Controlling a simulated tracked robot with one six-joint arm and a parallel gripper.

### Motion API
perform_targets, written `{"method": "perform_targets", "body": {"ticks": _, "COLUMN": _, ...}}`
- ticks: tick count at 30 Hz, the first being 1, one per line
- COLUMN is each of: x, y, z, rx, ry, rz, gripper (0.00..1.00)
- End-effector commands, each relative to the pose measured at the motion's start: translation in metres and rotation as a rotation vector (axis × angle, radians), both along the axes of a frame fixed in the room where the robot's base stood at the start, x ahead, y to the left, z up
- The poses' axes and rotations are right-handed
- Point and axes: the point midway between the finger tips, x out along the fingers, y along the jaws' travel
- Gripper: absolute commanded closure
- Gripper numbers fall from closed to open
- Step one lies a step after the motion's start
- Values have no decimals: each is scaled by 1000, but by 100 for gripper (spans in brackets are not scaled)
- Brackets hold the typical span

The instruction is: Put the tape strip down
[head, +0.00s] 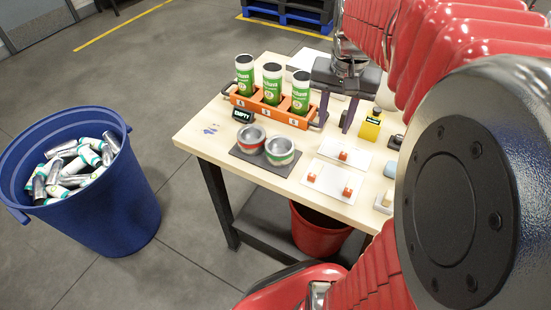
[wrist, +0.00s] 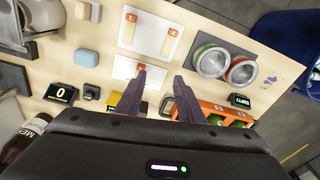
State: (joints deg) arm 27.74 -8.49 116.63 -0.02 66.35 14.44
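I cannot pick out a tape strip for certain. Small red pieces sit on two white plates: one (head: 343,155) on the smaller plate (head: 357,148), and two (head: 347,191) on the larger plate (head: 325,186). The wrist view shows the smaller plate's red piece (wrist: 140,67) and the larger plate's pieces (wrist: 131,17). My gripper (head: 333,129) is over the table between the can rack and the plates. In the wrist view its two dark fingers (wrist: 158,80) stand well apart, with no strip visible between them. The palm hides part of the table.
An orange rack (head: 255,107) holds three green-and-white cans, beside an "EMPTY" display (head: 242,115). Two open cans (head: 281,150) stand on a dark mat (head: 245,158). A yellow device (head: 371,126) is right of my fingers. A blue bin (head: 113,190) of cans stands left of the table.

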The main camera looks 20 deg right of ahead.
Motion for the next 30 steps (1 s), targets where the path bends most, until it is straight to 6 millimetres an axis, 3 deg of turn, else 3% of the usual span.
{"method": "perform_targets", "body": {"ticks": 1, "x": -2, "y": 16, "z": 4, "rx": -14, "ry": -23, "rz": 49, "gripper": 65}}
{"method": "perform_targets", "body": {"ticks": 6, "x": -12, "y": 61, "z": 11, "rx": -53, "ry": -93, "rz": 197, "gripper": 65}}
{"method": "perform_targets", "body": {"ticks": 18, "x": -50, "y": 149, "z": 12, "rx": -131, "ry": -269, "rz": 537, "gripper": 65}}
{"method": "perform_targets", "body": {"ticks": 24, "x": -69, "y": 179, "z": 6, "rx": -160, "ry": -346, "rz": 677, "gripper": 65}}
{"method": "perform_targets", "body": {"ticks": 30, "x": -75, "y": 186, "z": 2, "rx": -169, "ry": -373, "rz": 723, "gripper": 65}}
